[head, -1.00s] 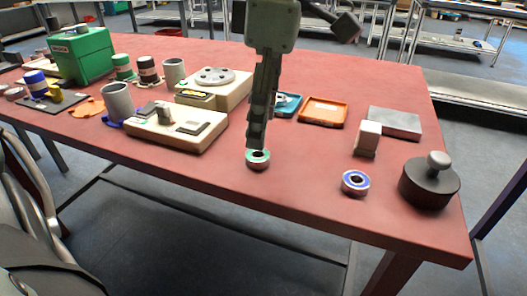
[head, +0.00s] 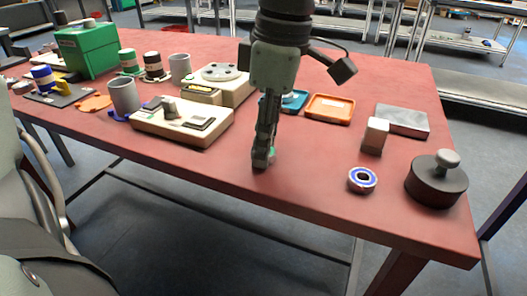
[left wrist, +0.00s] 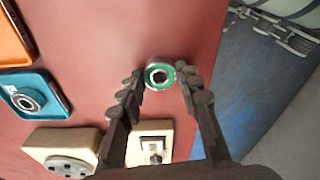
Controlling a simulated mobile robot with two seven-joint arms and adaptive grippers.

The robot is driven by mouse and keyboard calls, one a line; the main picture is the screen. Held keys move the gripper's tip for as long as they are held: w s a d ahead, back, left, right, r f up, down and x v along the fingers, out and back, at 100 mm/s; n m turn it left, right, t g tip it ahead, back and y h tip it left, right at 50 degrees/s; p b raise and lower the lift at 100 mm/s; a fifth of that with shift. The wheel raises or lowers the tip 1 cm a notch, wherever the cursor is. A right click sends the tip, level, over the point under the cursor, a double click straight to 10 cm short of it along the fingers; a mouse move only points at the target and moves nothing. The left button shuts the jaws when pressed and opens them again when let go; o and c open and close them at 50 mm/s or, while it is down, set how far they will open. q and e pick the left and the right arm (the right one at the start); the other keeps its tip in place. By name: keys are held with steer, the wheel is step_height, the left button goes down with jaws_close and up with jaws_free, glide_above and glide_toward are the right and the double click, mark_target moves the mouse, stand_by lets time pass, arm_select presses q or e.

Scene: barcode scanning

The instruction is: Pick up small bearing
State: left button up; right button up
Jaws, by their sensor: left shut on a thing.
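The small bearing (left wrist: 160,75), a silver ring with a green face and dark bore, sits between the fingertips of my left gripper in the left wrist view. My left gripper (head: 263,160) points down at the front part of the red table and is shut on this bearing. In the head view the fingers hide nearly all of the bearing. I cannot tell whether it still touches the table. My right gripper is in neither view.
A blue-faced bearing (head: 362,180) lies to the right, near a dark knobbed weight (head: 437,182) and a metal block (head: 376,135). An orange tray (head: 330,108) and a teal tray (left wrist: 45,78) holding another bearing stand behind. A beige device (head: 180,130) is to the left.

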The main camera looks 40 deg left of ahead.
arm_select(q)
steer(key=shift+c, duration=1.2)
steer(key=shift+r, duration=0.55)
steer(key=r, duration=0.3)
steer(key=shift+s+a+r, duration=0.35)
steer(key=shift+s+r, duration=0.05)
steer(key=s+a+r, duration=0.6)
steer(key=s, duration=0.2)
steer(key=shift+s+a+p, duration=0.15)
steer(key=shift+a+p, duration=0.2)
steer(key=shift+p, duration=0.05)
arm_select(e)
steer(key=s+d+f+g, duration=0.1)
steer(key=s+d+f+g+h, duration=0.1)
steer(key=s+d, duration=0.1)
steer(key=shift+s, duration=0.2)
